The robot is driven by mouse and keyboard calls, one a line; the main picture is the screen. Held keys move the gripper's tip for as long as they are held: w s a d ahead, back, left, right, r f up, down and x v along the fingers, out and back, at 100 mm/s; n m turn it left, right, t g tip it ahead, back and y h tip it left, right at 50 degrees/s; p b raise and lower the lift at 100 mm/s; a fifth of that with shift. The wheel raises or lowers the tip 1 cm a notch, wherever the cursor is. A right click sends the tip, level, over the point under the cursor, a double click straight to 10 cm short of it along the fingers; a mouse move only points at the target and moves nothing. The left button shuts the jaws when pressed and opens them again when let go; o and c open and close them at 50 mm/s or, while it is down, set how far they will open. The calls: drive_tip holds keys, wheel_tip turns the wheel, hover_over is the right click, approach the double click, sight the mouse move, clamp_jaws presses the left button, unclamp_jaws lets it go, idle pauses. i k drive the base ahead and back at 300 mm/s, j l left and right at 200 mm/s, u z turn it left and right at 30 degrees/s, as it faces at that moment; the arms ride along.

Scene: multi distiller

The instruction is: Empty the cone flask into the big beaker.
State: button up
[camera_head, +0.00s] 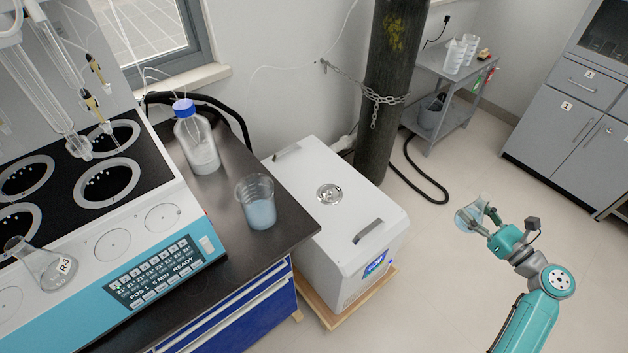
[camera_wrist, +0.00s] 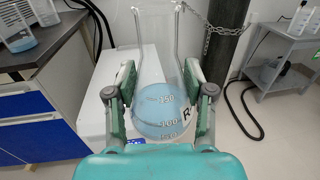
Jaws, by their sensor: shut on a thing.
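My gripper (camera_head: 486,216) is shut on a clear cone flask (camera_head: 468,217), held out over the floor at the right. In the wrist view the flask (camera_wrist: 160,115) stands between the two fingers (camera_wrist: 158,84), its neck up and pale blue liquid in its lower part. It has volume marks and a partly hidden label beginning with "R". The big beaker (camera_head: 257,210) stands on the dark bench top, well left of my gripper, with pale blue liquid in it. It also shows at the top left of the wrist view (camera_wrist: 17,38).
Another cone flask (camera_head: 45,268) labelled R-3 stands on the distiller (camera_head: 165,250). A blue-capped bottle (camera_head: 196,145) is behind the beaker. A white box unit (camera_head: 315,215) and a dark cylinder (camera_head: 385,100) stand between bench and gripper. Open floor surrounds my arm.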

sight(255, 194)
drive_tip(key=i+j, duration=0.1)
drive_tip(key=j, duration=0.65)
drive_tip(key=i+j, duration=0.1)
drive_tip(key=j, duration=1.35)
drive_tip(key=i, duration=0.05)
